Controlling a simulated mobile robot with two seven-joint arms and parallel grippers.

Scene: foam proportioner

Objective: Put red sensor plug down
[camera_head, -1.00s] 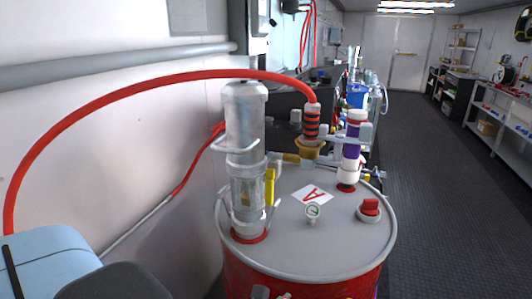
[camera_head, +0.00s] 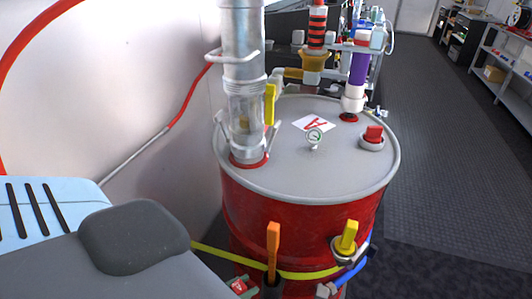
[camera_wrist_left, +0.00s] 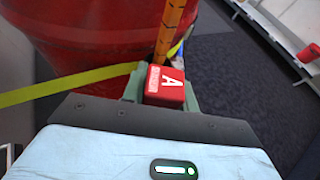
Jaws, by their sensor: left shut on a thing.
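The red sensor plug (camera_wrist_left: 166,86), a red block with a white letter A, is in the jaws of my left gripper (camera_wrist_left: 158,90) in the left wrist view. The jaws are green and shut on it. In the head view, the plug (camera_head: 239,287) and my left gripper (camera_head: 245,289) show small at the bottom edge, low in front of the red drum (camera_head: 290,215). An orange upright handle (camera_head: 273,245) stands just right of the plug. The plug's lower side is hidden. My right gripper is in neither view.
A yellow strap (camera_head: 215,251) crosses the drum's front near a yellow valve handle (camera_head: 346,238). The floor (camera_head: 450,150) to the right is clear.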

